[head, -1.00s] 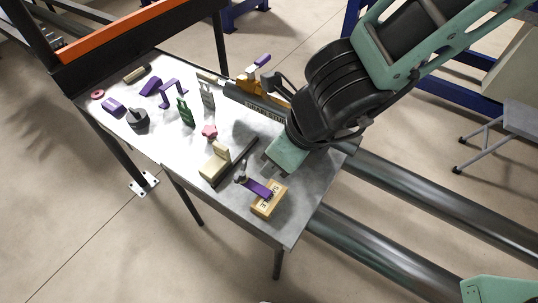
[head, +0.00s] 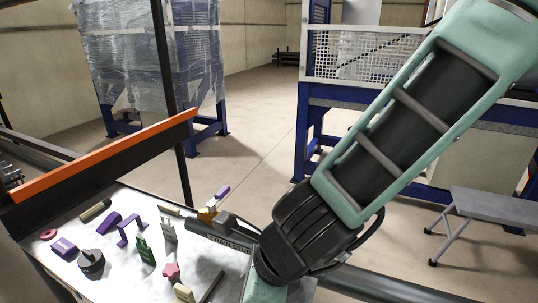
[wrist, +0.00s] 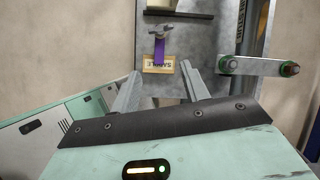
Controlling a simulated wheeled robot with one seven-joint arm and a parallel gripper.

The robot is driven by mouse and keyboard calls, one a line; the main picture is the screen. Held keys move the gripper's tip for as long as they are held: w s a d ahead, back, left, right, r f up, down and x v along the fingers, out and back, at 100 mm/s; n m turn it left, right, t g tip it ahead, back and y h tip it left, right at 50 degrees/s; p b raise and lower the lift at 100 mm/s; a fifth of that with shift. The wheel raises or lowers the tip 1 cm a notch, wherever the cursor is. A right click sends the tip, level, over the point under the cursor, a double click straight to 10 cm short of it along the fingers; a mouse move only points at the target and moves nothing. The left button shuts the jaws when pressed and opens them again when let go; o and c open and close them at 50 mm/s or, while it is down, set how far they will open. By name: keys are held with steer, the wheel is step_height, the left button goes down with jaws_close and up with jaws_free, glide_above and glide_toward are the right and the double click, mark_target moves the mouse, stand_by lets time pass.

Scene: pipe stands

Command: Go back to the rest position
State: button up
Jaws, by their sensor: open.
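My gripper (wrist: 161,92) is open and empty in the wrist view, its two grey fingers apart. Beyond them is the table with a wooden sample block (wrist: 158,68) and a purple-handled tool (wrist: 159,50) lying on it. In the head view my arm comes in from the upper right and reaches down over the right part of the table (head: 100,275). The fingers are out of the picture there, below the bottom edge.
The table holds a purple arch (head: 132,226), a green bracket (head: 145,250), a pink star (head: 171,271), a dark round knob (head: 91,260) and a yellow-and-grey tool (head: 208,214). A grey step stool (head: 490,207) stands at right. Floor between is clear.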

steer(key=s+d+r+n+g+h+b, duration=0.1)
steer(key=s+d+n, duration=0.3)
steer(key=d+n, duration=0.5)
steer(key=s+d+r+n+g+h+b, duration=0.1)
steer(key=d+n, duration=0.8)
steer(key=n, duration=0.9)
steer(key=s+h+b, duration=0.1)
steer(key=s+h, duration=0.1)
steer(key=shift+s+r, duration=0.15)
steer(key=shift+s, duration=0.25)
